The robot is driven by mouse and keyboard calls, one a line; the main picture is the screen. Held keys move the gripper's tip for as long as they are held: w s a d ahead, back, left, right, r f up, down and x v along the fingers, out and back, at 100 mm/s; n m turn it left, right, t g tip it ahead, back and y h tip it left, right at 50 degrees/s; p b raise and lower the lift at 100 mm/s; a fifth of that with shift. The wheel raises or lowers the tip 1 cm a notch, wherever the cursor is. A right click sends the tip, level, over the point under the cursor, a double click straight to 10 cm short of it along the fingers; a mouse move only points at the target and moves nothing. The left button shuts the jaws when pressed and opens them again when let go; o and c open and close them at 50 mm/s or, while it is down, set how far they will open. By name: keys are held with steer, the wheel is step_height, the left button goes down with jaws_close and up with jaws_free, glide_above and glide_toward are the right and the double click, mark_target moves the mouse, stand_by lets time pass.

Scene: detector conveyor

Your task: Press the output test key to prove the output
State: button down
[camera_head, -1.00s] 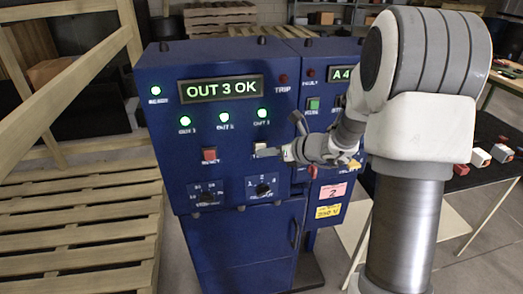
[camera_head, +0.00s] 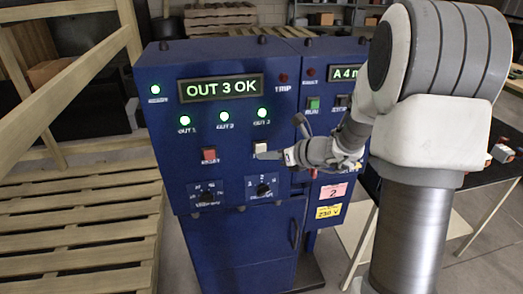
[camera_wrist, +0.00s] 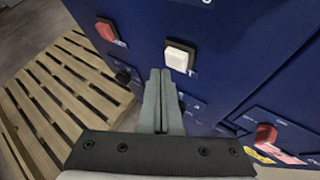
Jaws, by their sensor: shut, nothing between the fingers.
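The output test key is the white push-button (camera_head: 260,147) on the left blue cabinet (camera_head: 240,232), below the green lamps. It also shows in the wrist view (camera_wrist: 177,59), just beyond my fingertips. My gripper (camera_head: 258,156) is shut and empty, at the lower edge of the white key in the head view. In the wrist view its closed fingers (camera_wrist: 160,72) point up toward the key, slightly left of it; I cannot tell contact. The display (camera_head: 221,87) reads "OUT 3 OK".
A red button (camera_head: 209,155) sits left of the white key. Two black rotary selectors (camera_head: 264,189) are below. A second blue cabinet with a green button (camera_head: 313,104) stands at the right. Wooden pallets (camera_head: 80,225) lie at the left. A dark table (camera_head: 478,166) stands behind my arm.

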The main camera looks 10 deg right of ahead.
steer(key=shift+s+b, duration=0.45)
steer(key=shift+s, duration=2.05)
steer(key=s+a+r+n+g, duration=0.3)
steer(key=s+a+n, duration=0.1)
steer(key=s+n, duration=0.4)
steer(key=s+a+r+n+g, duration=0.2)
steer(key=s+a+r+n, duration=0.15)
steer(key=s+n, duration=0.45)
steer(key=s+d+r+n+h, duration=0.2)
steer(key=s+d+n+h, duration=0.4)
steer(key=n, duration=0.9)
steer(key=s+h, duration=0.1)
steer(key=s, duration=0.2)
steer(key=shift+d+r+t+h, duration=0.3)
steer(key=shift+d+t, duration=0.1)
